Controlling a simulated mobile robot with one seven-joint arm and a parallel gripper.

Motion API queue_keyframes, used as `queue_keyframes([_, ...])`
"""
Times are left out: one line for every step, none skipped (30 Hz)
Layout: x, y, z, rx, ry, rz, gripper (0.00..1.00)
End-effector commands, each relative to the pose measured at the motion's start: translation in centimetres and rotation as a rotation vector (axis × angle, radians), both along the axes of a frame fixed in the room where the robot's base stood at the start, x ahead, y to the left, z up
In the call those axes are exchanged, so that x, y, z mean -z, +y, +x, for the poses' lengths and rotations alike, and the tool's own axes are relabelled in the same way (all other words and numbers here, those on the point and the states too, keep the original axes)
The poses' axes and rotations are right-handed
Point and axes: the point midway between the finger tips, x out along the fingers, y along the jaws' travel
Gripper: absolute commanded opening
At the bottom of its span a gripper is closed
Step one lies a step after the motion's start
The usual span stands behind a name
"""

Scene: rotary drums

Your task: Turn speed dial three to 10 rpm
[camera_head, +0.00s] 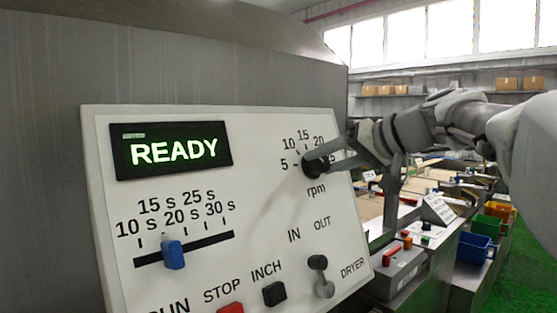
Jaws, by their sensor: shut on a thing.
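The rpm speed dial (311,170) is a black round knob at the upper right of a tilted white control panel (270,205). Its marks read 5, 10, 15 and 20 around the top, with one more at the right partly hidden. My gripper (326,159) reaches in from the right and is shut on the dial. The fingers cover part of the knob, and I cannot tell which mark it points at. No number three label shows by the dial.
The panel also carries a lit READY display (173,150), a blue slider (173,254), a red STOP button (230,308), a black INCH button (274,293) and an IN/OUT lever (320,276). Another panel (401,275) and coloured bins (475,247) stand behind at the right.

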Motion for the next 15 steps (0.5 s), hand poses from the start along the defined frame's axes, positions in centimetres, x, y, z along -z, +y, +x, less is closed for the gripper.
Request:
queue_keyframes([-0.12, 0.02, 0.02, 0.005, 0.005, 0.011, 0.0])
queue_keyframes([-0.12, 0.01, 0.01, 0.007, 0.009, 0.016, 0.0])
queue_keyframes([-0.12, 0.01, 0.01, 0.009, 0.013, 0.021, 0.0])
queue_keyframes([-0.12, 0.0, 0.02, 0.011, 0.015, 0.024, 0.0])
queue_keyframes([-0.12, -0.01, 0.01, 0.013, 0.016, 0.027, 0.0])
queue_keyframes([-0.12, -0.02, 0.02, 0.014, 0.019, 0.03, 0.0])
queue_keyframes([-0.12, -0.02, 0.02, 0.015, 0.019, 0.032, 0.0])
queue_keyframes([-0.12, -0.02, 0.02, 0.015, 0.021, 0.034, 0.0])
queue_keyframes([-0.12, -0.02, 0.02, 0.016, 0.021, 0.034, 0.0])
queue_keyframes([-0.12, -0.02, 0.02, 0.016, 0.021, 0.034, 0.0])
queue_keyframes([-0.12, -0.02, 0.02, 0.016, 0.021, 0.034, 0.0])
queue_keyframes([-0.12, -0.02, 0.02, 0.016, 0.021, 0.034, 0.0])
queue_keyframes([-0.12, -0.02, 0.02, 0.016, 0.021, 0.034, 0.0])
queue_keyframes([-0.12, -0.02, 0.02, 0.016, 0.021, 0.034, 0.0])
queue_keyframes([-0.12, -0.02, 0.02, 0.016, 0.021, 0.034, 0.0])
